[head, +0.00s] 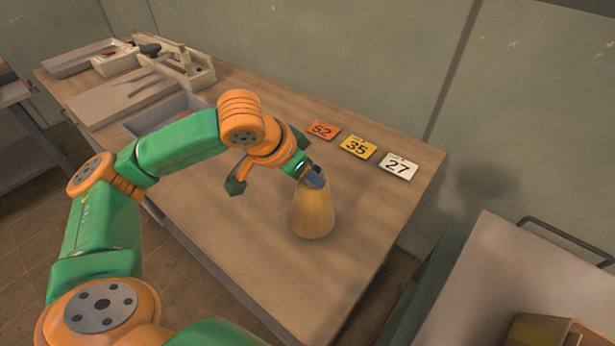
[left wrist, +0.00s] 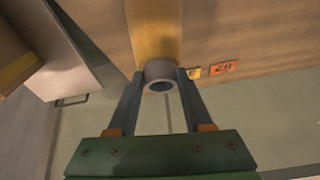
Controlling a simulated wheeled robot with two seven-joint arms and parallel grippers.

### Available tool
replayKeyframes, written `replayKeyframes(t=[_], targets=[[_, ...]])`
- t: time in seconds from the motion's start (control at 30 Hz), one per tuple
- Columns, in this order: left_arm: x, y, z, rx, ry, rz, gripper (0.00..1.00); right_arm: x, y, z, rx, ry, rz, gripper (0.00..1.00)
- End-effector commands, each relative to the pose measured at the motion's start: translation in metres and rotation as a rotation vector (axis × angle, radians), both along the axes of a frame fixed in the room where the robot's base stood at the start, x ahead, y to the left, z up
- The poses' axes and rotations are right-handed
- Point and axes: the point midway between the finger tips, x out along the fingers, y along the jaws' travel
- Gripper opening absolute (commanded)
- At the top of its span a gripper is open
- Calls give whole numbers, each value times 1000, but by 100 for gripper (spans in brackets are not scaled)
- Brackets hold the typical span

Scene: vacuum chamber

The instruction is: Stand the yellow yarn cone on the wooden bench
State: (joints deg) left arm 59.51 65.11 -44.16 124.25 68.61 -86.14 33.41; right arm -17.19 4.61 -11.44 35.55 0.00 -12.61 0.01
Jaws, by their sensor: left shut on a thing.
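The yellow yarn cone (head: 312,214) is upright over the front right part of the wooden bench (head: 235,245). Its wide end is down and its grey tube end is up; I cannot tell whether its base touches the bench top. My left gripper (head: 314,176) is shut on the narrow top of the cone. In the left wrist view the two fingers (left wrist: 160,80) are on either side of the grey tube, and the yellow cone body (left wrist: 155,35) extends beyond it. My right gripper is in neither view.
A grey cart (head: 490,280) stands at right. The bench around the cone is clear.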

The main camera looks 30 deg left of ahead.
Motion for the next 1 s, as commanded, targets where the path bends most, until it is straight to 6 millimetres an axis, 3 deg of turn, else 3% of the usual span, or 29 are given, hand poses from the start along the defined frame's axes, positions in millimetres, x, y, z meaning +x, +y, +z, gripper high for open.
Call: replayKeyframes(t=[0.1, 0.43, 0.47, 0.57, 0.87, 1.0], targets=[[0, 0, -11, -1, -1, -1, 0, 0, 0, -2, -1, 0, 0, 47], [0, -1, -14, -2, -2, -2, 0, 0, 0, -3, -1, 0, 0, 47], [-1, -1, -15, -1, 0, -2, 56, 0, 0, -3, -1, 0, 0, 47], [-1, -1, -14, -1, 0, -2, 81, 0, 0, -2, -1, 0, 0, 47], [0, -1, -12, -2, 0, -1, 81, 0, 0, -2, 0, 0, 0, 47], [-11, 2, 8, -1, -5, 0, 81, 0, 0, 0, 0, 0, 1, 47]])
